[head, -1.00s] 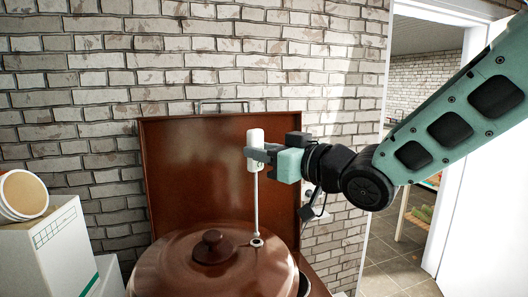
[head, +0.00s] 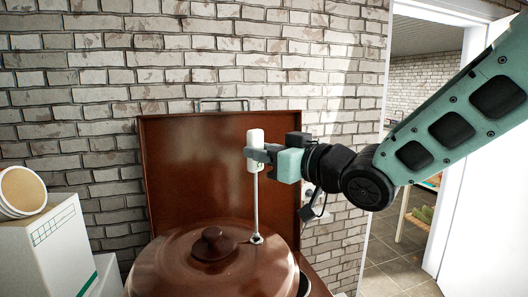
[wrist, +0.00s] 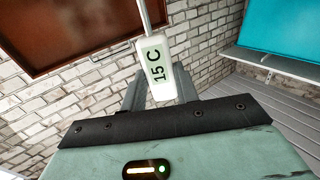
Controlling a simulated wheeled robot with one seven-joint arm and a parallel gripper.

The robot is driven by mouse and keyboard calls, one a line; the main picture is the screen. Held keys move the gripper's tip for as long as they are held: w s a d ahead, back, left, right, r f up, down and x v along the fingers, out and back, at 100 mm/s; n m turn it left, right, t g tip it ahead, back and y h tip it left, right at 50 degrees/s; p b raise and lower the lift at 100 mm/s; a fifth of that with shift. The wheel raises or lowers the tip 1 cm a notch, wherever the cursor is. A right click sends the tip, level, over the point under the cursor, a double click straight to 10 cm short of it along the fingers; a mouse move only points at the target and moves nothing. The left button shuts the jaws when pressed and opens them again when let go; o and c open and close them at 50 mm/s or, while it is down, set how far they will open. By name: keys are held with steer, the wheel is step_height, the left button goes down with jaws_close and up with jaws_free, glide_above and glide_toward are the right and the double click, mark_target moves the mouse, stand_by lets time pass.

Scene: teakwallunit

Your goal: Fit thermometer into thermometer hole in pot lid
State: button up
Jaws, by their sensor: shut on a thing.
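The thermometer is a white handle (head: 256,142) with a long thin metal probe (head: 256,208) pointing down, close to upright. My gripper (head: 254,154) is shut on the handle, above the lid. The handle's display reads "15 C" in the wrist view (wrist: 156,66), between my gripper's fingers (wrist: 158,92). The brown pot lid (head: 175,262) has a round knob (head: 213,243) and, to its right, the thermometer hole with a light rim (head: 257,239). The probe's lower end meets the hole's rim in the head view. I cannot tell whether the tip is inside it.
A brown upright panel (head: 190,165) stands behind the pot, against the brick wall (head: 80,110). White boxes (head: 45,245) with a round tub (head: 20,190) on top stand at left. Open air surrounds the probe above the lid.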

steer(key=shift+f+b, duration=7.45)
steer(key=shift+f, duration=0.45)
steer(key=o, duration=1.1)
steer(key=shift+r, duration=0.1)
